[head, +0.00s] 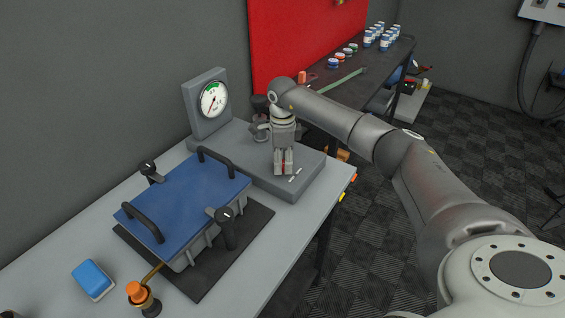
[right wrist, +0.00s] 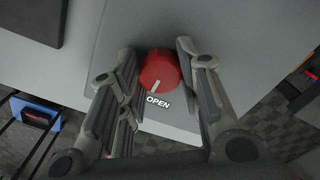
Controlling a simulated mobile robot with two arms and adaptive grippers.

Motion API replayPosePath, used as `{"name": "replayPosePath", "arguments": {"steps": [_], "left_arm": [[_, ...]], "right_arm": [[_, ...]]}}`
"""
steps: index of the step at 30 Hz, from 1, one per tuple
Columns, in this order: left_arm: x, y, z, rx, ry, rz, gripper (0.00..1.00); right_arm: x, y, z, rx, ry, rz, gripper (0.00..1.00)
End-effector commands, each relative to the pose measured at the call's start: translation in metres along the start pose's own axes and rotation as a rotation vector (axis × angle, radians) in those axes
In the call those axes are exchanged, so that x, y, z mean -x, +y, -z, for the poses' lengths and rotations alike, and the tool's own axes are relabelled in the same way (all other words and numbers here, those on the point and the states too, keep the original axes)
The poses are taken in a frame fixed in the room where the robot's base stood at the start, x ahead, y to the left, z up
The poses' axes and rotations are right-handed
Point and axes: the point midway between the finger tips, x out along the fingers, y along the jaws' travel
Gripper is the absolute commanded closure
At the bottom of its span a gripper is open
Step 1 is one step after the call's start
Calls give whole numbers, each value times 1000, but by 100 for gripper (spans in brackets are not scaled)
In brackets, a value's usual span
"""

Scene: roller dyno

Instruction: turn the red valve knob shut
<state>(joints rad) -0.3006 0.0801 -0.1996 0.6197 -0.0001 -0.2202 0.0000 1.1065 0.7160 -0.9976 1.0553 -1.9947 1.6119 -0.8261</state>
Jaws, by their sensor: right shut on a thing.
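The red valve knob (right wrist: 159,70) sits on a grey block (right wrist: 185,28) in the right wrist view. Its white pointer line aims down toward a label reading OPEN (right wrist: 158,103). My right gripper (right wrist: 158,66) has its fingers on both sides of the knob and is shut on it. In the head view my right gripper (head: 283,166) points down over the right part of the grey block (head: 295,192), and only a sliver of red shows between the fingers. A dial gauge (head: 214,98) stands at the back of the block. My left gripper is not in view.
A blue-lidded box (head: 190,196) with black handles and clamps stands on a dark mat (head: 245,232) left of my right gripper. A blue sponge-like block (head: 93,279) and an orange-topped item (head: 138,292) are near the front left. A dark bench (head: 355,65) with jars is behind.

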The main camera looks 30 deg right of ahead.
Motion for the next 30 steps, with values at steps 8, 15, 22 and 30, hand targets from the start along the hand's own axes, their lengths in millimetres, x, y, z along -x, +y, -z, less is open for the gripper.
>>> {"name": "replayPosePath", "arguments": {"steps": [8, 15, 22, 30], "left_arm": [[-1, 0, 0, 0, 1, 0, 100], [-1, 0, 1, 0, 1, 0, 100], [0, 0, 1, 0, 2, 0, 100], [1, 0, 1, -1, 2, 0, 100]], "right_arm": [[1, -1, 0, -263, -1, 2, 92], [1, -1, 0, -479, 0, 3, 92], [1, -1, 0, -644, -1, 2, 92], [1, -1, 0, -757, -1, 2, 92]]}}
